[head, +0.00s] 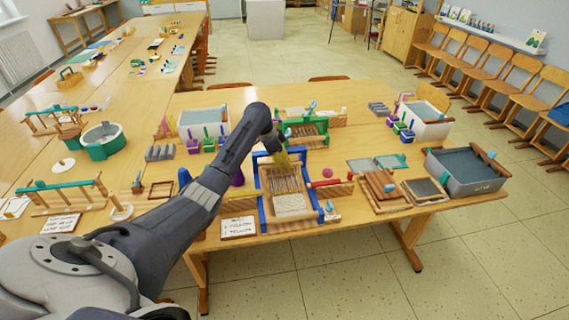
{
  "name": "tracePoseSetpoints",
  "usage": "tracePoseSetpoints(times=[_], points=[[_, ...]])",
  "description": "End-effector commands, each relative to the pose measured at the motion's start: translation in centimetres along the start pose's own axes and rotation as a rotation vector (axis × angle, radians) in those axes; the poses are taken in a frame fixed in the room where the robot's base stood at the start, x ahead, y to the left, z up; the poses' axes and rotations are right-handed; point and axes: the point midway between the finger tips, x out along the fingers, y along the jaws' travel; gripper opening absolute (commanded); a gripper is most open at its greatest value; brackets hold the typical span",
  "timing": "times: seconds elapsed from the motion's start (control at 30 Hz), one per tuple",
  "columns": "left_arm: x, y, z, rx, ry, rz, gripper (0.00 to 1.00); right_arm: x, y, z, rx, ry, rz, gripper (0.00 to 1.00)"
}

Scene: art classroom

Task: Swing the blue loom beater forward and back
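The blue loom (263,212) stands near the front edge of the middle table. Its side posts are blue, and pale warp threads and a woven cream piece (291,203) lie between them. A blue bar at its far end, perhaps the beater, is partly covered by my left arm. My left gripper (281,152) is over the far end of the loom, pointing down. Its fingers are small and dark against the yellowish threads there, so I cannot tell whether they are open, shut or touching the bar. My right gripper is not in view.
A green loom (309,127) stands just behind. A red-handled tool (325,183) and wooden frames (384,188) lie to the right, with a grey tub (466,183) at the table's right end. A written card (238,227) lies left of the loom. Open floor lies beyond the front edge.

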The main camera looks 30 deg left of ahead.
Motion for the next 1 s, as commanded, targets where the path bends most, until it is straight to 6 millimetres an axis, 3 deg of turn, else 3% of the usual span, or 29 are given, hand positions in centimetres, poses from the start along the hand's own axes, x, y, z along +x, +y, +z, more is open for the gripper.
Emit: tracePoseSetpoints(times=[0.2, 0.43, 1.0], points=[[0.0, 0.0, -0.01, 0.0, 0.0, 0.0, 0.25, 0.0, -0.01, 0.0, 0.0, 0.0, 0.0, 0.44], [-0.02, 0.0, -0.01, 0.0, 0.0, 0.0, 0.0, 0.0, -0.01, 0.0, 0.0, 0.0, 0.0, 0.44], [0.14, 0.17, -0.19, 0.005, -0.002, -0.001, 0.0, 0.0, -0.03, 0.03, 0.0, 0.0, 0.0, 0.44]])
